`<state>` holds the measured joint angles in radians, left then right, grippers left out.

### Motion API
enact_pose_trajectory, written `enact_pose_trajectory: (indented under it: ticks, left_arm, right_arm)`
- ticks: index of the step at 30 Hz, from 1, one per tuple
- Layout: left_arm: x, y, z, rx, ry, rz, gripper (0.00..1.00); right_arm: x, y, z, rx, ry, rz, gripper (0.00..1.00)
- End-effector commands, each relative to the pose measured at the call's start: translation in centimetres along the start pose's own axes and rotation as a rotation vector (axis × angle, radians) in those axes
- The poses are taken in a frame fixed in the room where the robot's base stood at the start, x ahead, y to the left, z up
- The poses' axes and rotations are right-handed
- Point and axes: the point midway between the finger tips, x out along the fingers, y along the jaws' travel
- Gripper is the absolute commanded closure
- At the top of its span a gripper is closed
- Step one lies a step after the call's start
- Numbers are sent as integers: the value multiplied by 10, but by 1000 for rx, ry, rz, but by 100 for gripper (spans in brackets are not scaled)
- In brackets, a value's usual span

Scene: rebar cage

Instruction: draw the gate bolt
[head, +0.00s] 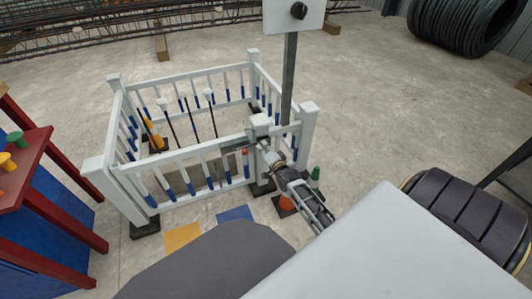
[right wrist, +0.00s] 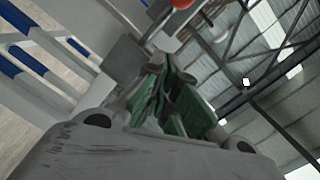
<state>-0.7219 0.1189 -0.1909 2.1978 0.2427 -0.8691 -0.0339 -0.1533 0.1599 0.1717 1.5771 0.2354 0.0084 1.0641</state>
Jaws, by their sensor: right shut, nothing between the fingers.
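A white picket pen with blue-banded pickets stands on the floor in the head view; its gate (head: 205,172) is on the near side. A grey bolt plate (head: 234,143) sits at the gate's top right, by the white post (head: 260,121). A small red knob (head: 245,151) shows just below it. The red knob (right wrist: 183,3) also shows at the top edge of the right wrist view. My right gripper (head: 264,143) is shut and empty, right beside the post and a little right of the knob. Its green finger pads (right wrist: 165,95) are together. My left gripper is out of view.
A grey pole with a white sign (head: 292,14) rises behind the gate's right end. An orange cone (head: 286,203) and a green cone (head: 315,176) stand under my right arm. A red-framed table (head: 22,165) is at left. Open floor lies right of the pen.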

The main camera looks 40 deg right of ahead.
Motion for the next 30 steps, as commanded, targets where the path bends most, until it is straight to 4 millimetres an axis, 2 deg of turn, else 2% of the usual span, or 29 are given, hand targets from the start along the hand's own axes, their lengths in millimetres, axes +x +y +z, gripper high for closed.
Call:
enact_pose_trajectory:
  ticks: [3,15,30]
  left_arm:
    - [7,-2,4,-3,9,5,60]
    - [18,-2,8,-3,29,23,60]
    - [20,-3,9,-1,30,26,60]
  right_arm:
    - [11,1,1,1,0,-1,100]
    - [17,1,34,0,0,0,100]
    - [18,0,39,0,0,0,100]
